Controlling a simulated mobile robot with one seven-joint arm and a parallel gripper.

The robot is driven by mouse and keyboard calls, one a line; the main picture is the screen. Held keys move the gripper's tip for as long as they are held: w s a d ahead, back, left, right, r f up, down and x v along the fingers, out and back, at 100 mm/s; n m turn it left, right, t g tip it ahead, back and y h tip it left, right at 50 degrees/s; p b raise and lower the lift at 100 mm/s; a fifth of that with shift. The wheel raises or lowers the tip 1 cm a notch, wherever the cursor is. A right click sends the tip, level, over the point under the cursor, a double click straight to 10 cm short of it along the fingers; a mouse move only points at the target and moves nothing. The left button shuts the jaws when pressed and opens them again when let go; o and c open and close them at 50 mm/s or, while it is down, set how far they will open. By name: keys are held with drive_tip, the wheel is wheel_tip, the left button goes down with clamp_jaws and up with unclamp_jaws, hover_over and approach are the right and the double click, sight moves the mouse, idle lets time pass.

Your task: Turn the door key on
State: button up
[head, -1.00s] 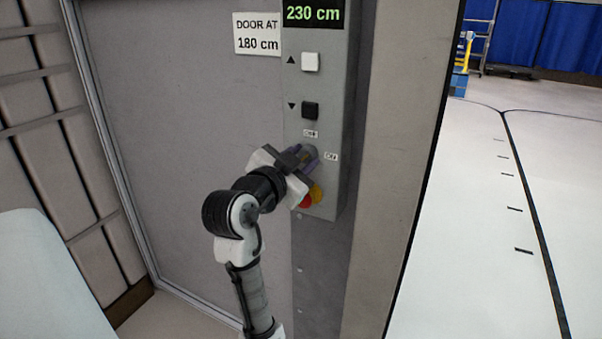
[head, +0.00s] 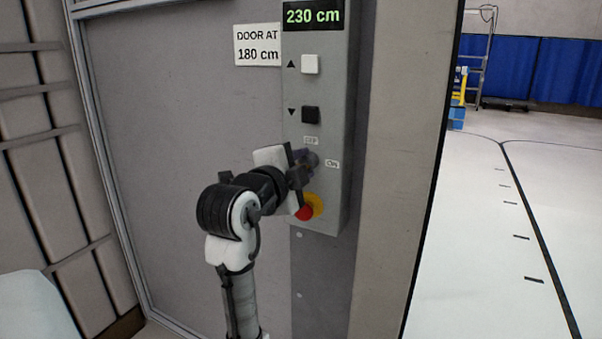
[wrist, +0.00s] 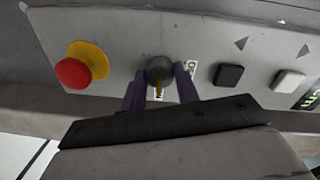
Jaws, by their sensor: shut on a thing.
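The door key (wrist: 158,91) is a thin brass-coloured piece in a dark round key switch (wrist: 160,68) on the grey control panel (head: 338,135). My gripper (wrist: 160,84) is shut on the key, with one purple finger on each side of it in the wrist view. In the head view my gripper (head: 306,166) is at the panel below the black button and hides most of the switch. Small labels sit above and to the right of the switch; their text is hard to read.
A red emergency button (head: 304,212) on a yellow base is just below my gripper. Above are a black button (head: 310,114), a white button (head: 310,64) and a display (head: 313,16) reading 230 cm. A sign (head: 257,45) reads "DOOR AT 180 cm". Open floor lies to the right.

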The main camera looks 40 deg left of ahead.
drive_tip(key=shift+m, duration=0.3)
drive_tip(key=o, duration=1)
drive_tip(key=b+v, duration=0.1)
drive_tip(key=v, duration=1.2)
drive_tip(key=shift+s+d+b, duration=0.15)
drive_tip(key=shift+s+b, duration=0.15)
drive_tip(key=shift+s, duration=0.1)
drive_tip(key=shift+r, duration=0.1)
